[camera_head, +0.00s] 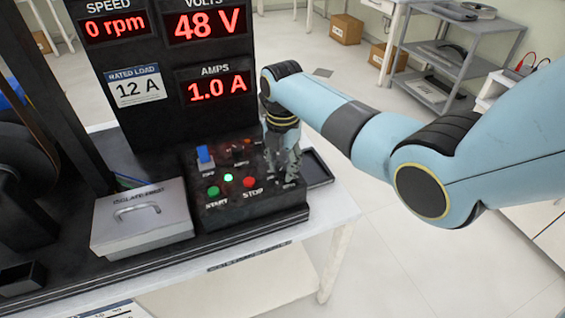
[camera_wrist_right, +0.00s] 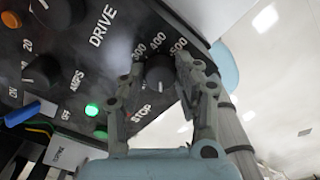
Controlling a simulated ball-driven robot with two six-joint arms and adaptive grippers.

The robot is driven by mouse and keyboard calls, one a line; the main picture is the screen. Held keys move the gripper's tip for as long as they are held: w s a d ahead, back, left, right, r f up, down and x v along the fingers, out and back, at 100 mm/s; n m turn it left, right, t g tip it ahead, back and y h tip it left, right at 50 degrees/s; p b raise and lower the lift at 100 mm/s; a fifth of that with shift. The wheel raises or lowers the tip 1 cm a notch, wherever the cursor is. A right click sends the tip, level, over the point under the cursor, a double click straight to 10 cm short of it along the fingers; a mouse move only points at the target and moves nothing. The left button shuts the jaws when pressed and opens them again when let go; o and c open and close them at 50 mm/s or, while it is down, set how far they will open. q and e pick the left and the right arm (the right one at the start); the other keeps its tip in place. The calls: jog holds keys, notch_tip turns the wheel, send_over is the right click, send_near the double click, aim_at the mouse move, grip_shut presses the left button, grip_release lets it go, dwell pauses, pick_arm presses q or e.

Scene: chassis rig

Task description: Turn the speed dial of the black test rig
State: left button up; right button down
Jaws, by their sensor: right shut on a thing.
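The black test rig's control panel (camera_head: 240,208) stands at the front of the bench. The black speed dial (camera_wrist_right: 158,74) sits near the panel's right edge in the right wrist view, with 300, 400 and 500 printed around it. My right gripper (camera_wrist_right: 161,68) has its fingers on either side of the dial and is shut on it. In the head view the same gripper (camera_head: 284,172) reaches down to the panel and hides the dial. The speed display (camera_head: 115,26) reads 0 rpm. My left gripper is not in view.
Left of my right gripper are the red STOP button (camera_head: 249,182), the green START button (camera_head: 213,191), a lit green lamp (camera_head: 228,177) and a raised blue switch (camera_head: 204,155). A grey lidded box (camera_head: 140,228) stands left of the panel. A dark tray (camera_head: 316,170) lies to the right.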

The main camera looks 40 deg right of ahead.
aim_at(283, 166)
jog(key=m+p, duration=0.2)
jog(key=m, duration=0.1)
jog(key=shift+r+m+p, duration=0.1)
jog(key=shift+m+p, duration=0.2)
jog(key=shift+m, duration=0.1)
jog(key=shift+m+p, duration=0.85)
jog(key=shift+m, duration=1.15)
jog(key=c, duration=0.9)
grip_release()
jog(key=shift+c, duration=0.2)
notch_tip(283, 166, up, 12)
